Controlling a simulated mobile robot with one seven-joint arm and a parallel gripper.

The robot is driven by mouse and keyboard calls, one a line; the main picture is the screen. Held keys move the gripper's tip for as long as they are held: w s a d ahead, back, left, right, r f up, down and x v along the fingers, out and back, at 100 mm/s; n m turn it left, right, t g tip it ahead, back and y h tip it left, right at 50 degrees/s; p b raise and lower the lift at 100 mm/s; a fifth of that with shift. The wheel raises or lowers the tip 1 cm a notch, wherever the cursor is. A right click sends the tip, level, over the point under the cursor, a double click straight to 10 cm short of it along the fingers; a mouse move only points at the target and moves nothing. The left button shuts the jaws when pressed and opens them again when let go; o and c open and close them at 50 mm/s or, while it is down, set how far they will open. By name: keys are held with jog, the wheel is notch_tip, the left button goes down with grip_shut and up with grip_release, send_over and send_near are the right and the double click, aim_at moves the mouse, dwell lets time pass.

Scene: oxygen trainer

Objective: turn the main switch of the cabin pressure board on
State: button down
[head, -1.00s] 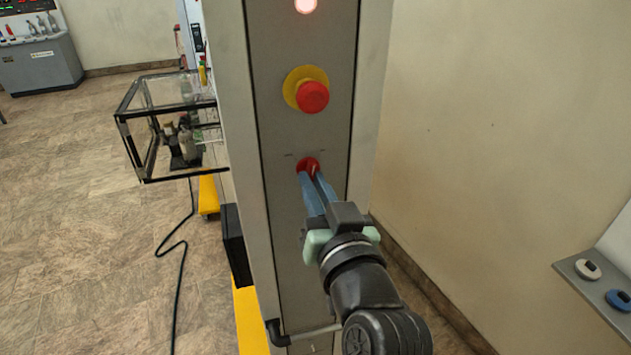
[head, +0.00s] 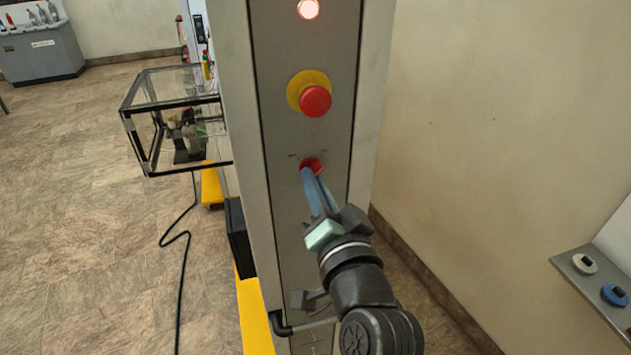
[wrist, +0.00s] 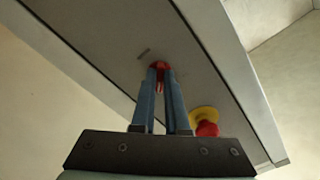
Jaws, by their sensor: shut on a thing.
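The cabin pressure board (head: 275,125) is a tall narrow grey panel in the middle of the head view. Its main switch (head: 315,162) is a small red knob below the red push button, with a faint mark on either side. My gripper (head: 308,173) is shut on the red knob, its blue fingers reaching up to it from below right. In the wrist view the fingertips (wrist: 159,77) lie on either side of the red switch (wrist: 157,65), and the panel looks tilted. The fingers hide part of the knob, so its exact setting is unclear.
A red mushroom button (head: 315,101) on a yellow collar sits just above the switch. A lit lamp (head: 308,9) is higher up. A bent pipe (head: 290,328) crosses low on the panel. A glass case (head: 170,120) juts out at left.

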dwell(0.3)
jog(key=c, duration=0.9)
grip_release()
jog(key=shift+s, duration=0.1)
jog(key=b+v, duration=0.4)
jog(key=v, duration=0.9)
